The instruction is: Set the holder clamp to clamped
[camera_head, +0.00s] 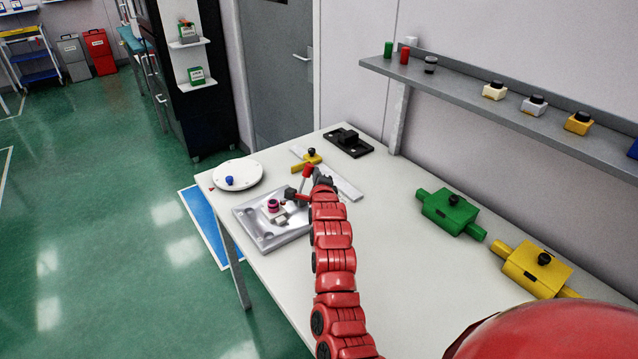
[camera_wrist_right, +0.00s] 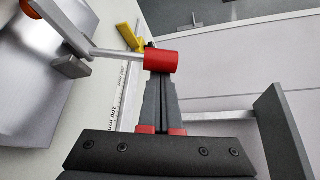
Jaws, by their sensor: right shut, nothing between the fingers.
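The holder (camera_head: 248,222) is a silver metal plate on the white table, with a small block and a pink-and-black round part (camera_head: 272,205) on it. Its clamp has a metal lever ending in a red cylindrical grip (camera_head: 307,171). In the wrist view the lever (camera_wrist_right: 118,53) runs sideways from a dark block to the red grip (camera_wrist_right: 162,62). My right gripper (camera_head: 323,183) is shut and empty, its fingertips (camera_wrist_right: 158,78) right at the grip. I cannot tell if they touch it. The left gripper is not in view.
A white disc (camera_head: 252,174) with a blue knob lies left of the holder. A ruler-like rail (camera_head: 345,187) with a yellow slider (camera_head: 312,156) and a black fixture (camera_head: 348,143) lie behind. Green (camera_head: 449,212) and yellow (camera_head: 535,269) boxes stand right, below a wall shelf (camera_head: 470,99).

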